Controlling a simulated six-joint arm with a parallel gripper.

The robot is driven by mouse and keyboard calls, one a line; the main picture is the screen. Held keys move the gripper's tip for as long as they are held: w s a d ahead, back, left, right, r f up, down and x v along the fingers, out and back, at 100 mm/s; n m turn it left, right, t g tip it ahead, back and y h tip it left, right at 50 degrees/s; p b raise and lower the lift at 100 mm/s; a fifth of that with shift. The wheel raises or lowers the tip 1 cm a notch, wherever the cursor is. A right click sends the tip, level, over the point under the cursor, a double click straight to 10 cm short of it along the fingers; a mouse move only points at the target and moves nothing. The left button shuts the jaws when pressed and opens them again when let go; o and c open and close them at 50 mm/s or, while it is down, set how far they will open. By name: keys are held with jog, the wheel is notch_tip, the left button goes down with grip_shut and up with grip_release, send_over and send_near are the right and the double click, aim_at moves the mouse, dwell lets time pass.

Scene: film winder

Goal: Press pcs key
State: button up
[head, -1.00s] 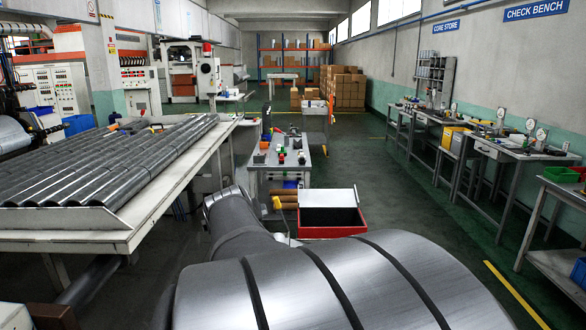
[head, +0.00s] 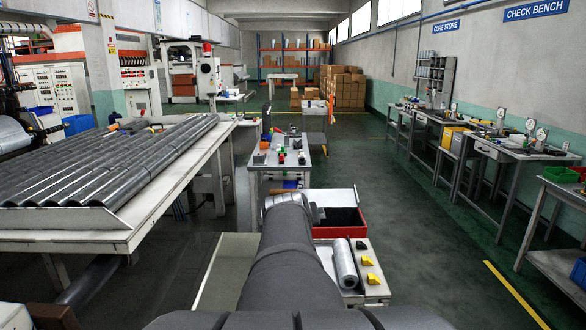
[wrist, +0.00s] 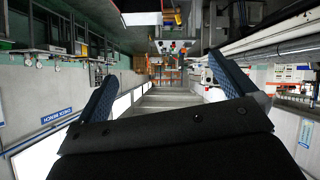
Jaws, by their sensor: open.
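I cannot make out a key marked pcs in either view. My gripper shows in the wrist view (wrist: 162,68), with its two blue-grey fingers wide apart and nothing between them. That view is upside down and looks out across the hall, with the ceiling and windows low in the picture. In the head view my arm reaches forward from the bottom middle, and my gripper cannot be made out there.
Long rollers lie on a rack (head: 110,160) at left. Check benches (head: 520,150) line the right wall. The aisle floor is clear.

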jog(key=shift+c, duration=0.4)
